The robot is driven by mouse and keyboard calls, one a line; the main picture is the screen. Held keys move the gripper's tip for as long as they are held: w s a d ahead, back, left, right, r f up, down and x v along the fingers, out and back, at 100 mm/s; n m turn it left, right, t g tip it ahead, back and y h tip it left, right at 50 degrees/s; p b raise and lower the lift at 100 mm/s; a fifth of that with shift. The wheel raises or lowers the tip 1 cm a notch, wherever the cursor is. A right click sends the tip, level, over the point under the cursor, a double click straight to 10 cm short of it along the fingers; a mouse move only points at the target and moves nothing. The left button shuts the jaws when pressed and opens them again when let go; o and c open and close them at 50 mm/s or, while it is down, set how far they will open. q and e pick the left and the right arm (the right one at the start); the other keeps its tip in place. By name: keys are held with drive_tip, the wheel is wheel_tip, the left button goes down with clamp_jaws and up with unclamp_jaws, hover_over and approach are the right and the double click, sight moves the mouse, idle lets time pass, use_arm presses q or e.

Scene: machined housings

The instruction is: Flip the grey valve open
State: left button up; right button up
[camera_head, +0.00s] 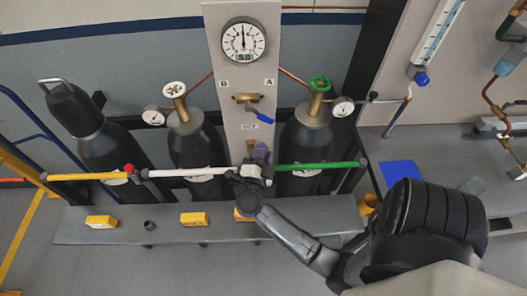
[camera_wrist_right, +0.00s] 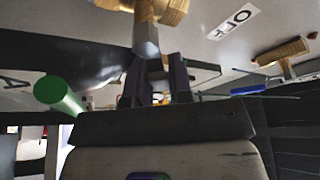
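The panel (camera_head: 228,60) carries a brass valve with a blue lever (camera_head: 265,117), above an OFF label. My right gripper (camera_head: 256,165) is low on the panel, below that label, and covers what is behind it. In the right wrist view a brass valve body (camera_wrist_right: 157,10) with a grey handle (camera_wrist_right: 146,36) hangs just beyond the fingertips. The grey handle's end is close to the fingertips; contact cannot be told. My left gripper is not in view.
Dark cylinders stand behind yellow, white and green bars (camera_head: 318,165). A white handwheel (camera_head: 175,89) and a green handwheel (camera_head: 320,84) top two of them. A round gauge (camera_head: 243,42) is above. A grey bench (camera_head: 170,215) with yellow blocks lies below.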

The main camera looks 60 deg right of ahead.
clamp_jaws()
drive_tip(key=shift+w+r+n+p, duration=0.1)
drive_tip(key=shift+r+n+p, duration=0.4)
drive_tip(key=shift+p, duration=0.75)
drive_tip(key=shift+f+n+t, duration=0.15)
drive_tip(key=shift+n+t, duration=0.15)
drive_tip(key=shift+t, duration=0.1)
drive_tip(key=shift+f, duration=0.15)
drive_tip(key=o, duration=0.6)
unclamp_jaws()
drive_tip(key=shift+c, duration=0.2)
drive_tip(key=shift+a, duration=0.1)
